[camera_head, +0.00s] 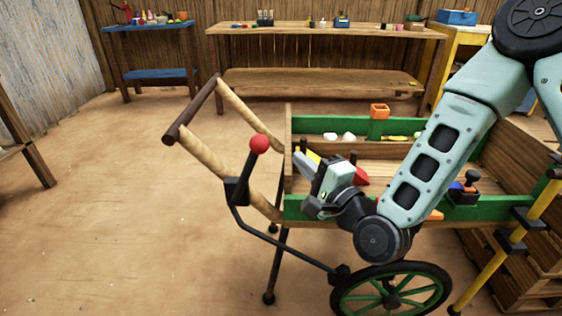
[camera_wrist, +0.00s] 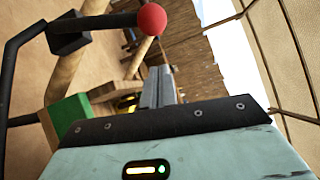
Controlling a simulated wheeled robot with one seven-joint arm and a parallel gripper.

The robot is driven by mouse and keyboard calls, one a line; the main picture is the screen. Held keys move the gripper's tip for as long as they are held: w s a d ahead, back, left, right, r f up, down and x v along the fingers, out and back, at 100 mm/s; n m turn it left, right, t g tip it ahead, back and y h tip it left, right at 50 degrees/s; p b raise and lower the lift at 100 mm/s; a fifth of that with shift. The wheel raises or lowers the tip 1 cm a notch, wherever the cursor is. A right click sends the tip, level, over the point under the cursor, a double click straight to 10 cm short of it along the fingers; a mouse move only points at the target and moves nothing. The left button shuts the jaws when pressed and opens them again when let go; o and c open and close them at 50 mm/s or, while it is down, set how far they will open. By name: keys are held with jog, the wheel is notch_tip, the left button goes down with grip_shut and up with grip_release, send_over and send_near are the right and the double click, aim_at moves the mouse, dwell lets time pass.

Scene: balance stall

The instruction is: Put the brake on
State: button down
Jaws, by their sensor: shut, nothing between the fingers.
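The brake lever has a red ball knob (camera_head: 260,143) on a short dark handle. A bent black rod (camera_head: 275,240) runs from it down to the cart's green-spoked wheel (camera_head: 391,293). The knob stands up beside the cart's wooden shafts. My gripper (camera_head: 299,156) is right of the knob, over the cart's near left corner, with its fingers shut and empty and pointing up and left. In the wrist view the shut fingers (camera_wrist: 160,84) are below the red knob (camera_wrist: 152,19), apart from it in the picture. The lever's black block (camera_wrist: 68,34) is at upper left.
The cart's green side board (camera_head: 300,207) and front post are close to my gripper. Benches (camera_head: 320,30) stand along the back wall.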

aim_at(268, 143)
jog(key=a, duration=0.1)
jog(key=w+a, duration=0.1)
jog(key=a, duration=0.1)
jog(key=w+a, duration=0.1)
jog(key=shift+a+r, duration=0.25)
jog(key=shift+r, duration=0.15)
jog(key=shift+s, duration=0.1)
jog(key=shift+a+r+n+g+p, duration=0.3)
jog(key=shift+a+r+p, duration=0.3)
jog(key=shift+r+p, duration=0.1)
jog(key=a+r+n+g+h+p, duration=0.2)
jog(key=a+n+p, duration=0.3)
jog(key=a, duration=0.8)
jog(key=shift+w+g+h+p, duration=0.25)
jog(key=shift+g+h+p, duration=0.2)
jog(key=shift+p, duration=0.9)
jog(key=shift+a+r, duration=0.1)
jog(key=shift+a, duration=0.1)
